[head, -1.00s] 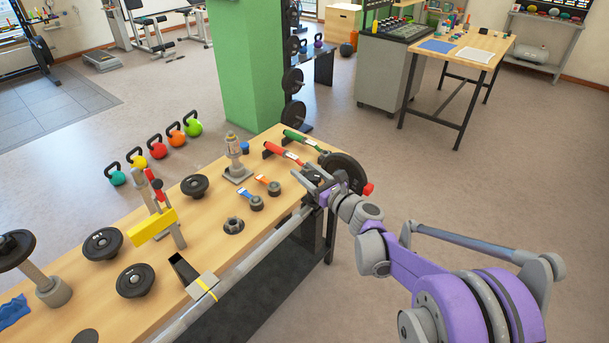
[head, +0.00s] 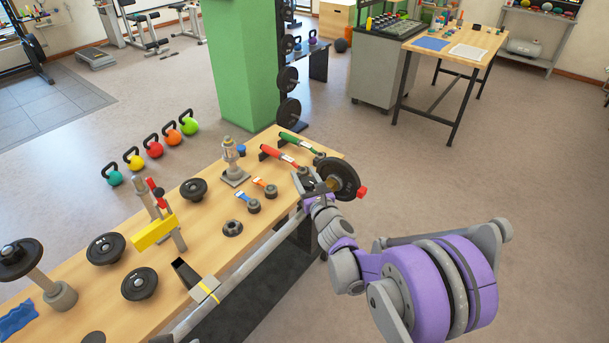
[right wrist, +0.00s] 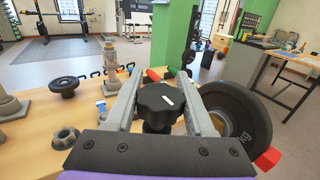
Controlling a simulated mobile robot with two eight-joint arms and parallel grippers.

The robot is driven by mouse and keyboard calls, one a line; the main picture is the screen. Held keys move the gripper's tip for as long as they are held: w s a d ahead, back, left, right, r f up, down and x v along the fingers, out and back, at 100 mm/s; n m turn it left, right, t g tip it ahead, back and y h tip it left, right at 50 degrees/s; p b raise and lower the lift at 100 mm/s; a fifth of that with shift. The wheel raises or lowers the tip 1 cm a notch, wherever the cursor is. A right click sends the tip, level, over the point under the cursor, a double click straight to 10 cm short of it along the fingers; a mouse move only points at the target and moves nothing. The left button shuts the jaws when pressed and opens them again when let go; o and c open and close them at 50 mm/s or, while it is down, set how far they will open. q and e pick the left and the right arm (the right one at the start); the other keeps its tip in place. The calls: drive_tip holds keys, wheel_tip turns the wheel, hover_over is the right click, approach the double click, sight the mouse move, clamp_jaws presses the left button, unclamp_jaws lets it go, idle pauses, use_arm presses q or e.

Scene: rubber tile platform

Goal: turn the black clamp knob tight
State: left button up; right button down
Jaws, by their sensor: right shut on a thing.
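The black clamp knob (right wrist: 160,104) is a lobed knob with a small white mark on top, close up in the right wrist view. It sits between the two grey fingers of my right gripper (right wrist: 162,88), which is shut on it. In the head view my right gripper (head: 309,184) is at the bench's far right end, beside the black weight plate (head: 342,178) on the bar (head: 250,263). The fingers mostly hide the knob there. The clamp body under the knob is largely hidden. My left gripper is not in view.
The wooden bench (head: 207,258) carries several black plates, a yellow-barred stand (head: 153,231), a metal post (head: 231,165), and red (head: 284,157) and green-handled (head: 298,142) tools near the gripper. A red end piece (head: 362,192) sticks out past the plate. Floor right of the bench is free.

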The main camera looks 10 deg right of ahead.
sight(311, 188)
drive_tip(key=shift+c, duration=1.3)
unclamp_jaws()
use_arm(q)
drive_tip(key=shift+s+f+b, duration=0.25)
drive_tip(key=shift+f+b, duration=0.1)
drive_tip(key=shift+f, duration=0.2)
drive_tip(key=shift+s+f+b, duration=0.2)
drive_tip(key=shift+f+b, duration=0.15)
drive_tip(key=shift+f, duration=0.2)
use_arm(e)
drive_tip(key=s, duration=0.7)
drive_tip(key=s+d, duration=0.1)
drive_tip(key=s, duration=0.2)
drive_tip(key=shift+s+d, duration=0.1)
drive_tip(key=shift+s, duration=0.3)
